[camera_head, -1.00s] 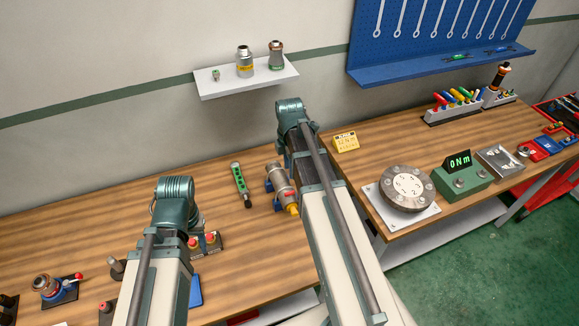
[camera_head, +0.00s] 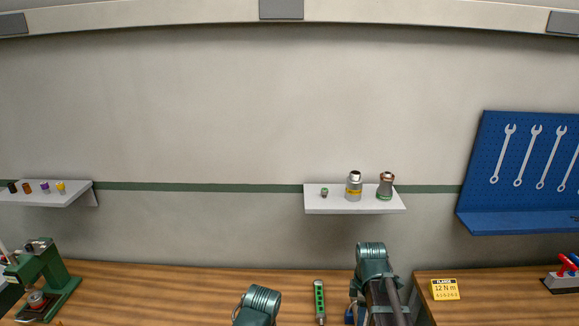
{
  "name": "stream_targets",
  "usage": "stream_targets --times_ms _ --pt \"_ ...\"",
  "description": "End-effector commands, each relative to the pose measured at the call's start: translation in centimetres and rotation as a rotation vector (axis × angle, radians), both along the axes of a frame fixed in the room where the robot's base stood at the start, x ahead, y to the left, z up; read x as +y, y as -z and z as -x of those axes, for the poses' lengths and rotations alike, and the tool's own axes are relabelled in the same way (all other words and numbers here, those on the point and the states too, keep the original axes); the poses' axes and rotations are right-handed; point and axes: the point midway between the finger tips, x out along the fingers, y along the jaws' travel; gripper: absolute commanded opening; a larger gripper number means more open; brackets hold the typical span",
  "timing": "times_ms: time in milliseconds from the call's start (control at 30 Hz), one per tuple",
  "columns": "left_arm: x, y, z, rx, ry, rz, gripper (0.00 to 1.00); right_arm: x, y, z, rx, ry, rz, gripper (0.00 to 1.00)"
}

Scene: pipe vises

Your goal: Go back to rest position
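My two arms rise from the bottom edge of the head view. Only the upper teal joint of my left arm shows at the bottom centre, and that of my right arm just right of it. Both grippers are out of the picture. A wooden workbench (camera_head: 180,290) runs along the bottom. A green level-like tool (camera_head: 319,300) stands out on it between my two arms. Most of the bench top is below the frame.
A white wall shelf (camera_head: 350,204) holds a small green-topped part (camera_head: 324,192), a yellow-banded fitting (camera_head: 354,187) and a green-banded fitting (camera_head: 385,187). A left shelf (camera_head: 60,197) holds small coloured parts. A green press (camera_head: 45,280), yellow "12 N m" sign (camera_head: 445,289) and blue pegboard (camera_head: 530,160) also show.

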Motion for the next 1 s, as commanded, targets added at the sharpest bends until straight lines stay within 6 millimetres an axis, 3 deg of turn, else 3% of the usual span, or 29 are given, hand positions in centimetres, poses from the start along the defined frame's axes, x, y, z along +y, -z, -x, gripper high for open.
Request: stream_targets --times_ms 33,200,400,633,1000 --pt "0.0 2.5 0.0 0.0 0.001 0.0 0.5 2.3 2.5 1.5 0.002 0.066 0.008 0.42" --pt "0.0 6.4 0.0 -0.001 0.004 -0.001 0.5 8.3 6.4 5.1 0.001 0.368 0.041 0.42" --pt "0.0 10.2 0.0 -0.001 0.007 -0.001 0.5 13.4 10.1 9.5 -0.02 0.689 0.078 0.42" --pt "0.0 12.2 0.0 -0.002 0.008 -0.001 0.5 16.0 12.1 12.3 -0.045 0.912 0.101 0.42" --pt "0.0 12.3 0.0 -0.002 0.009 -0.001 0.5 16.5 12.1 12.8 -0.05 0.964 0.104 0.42"
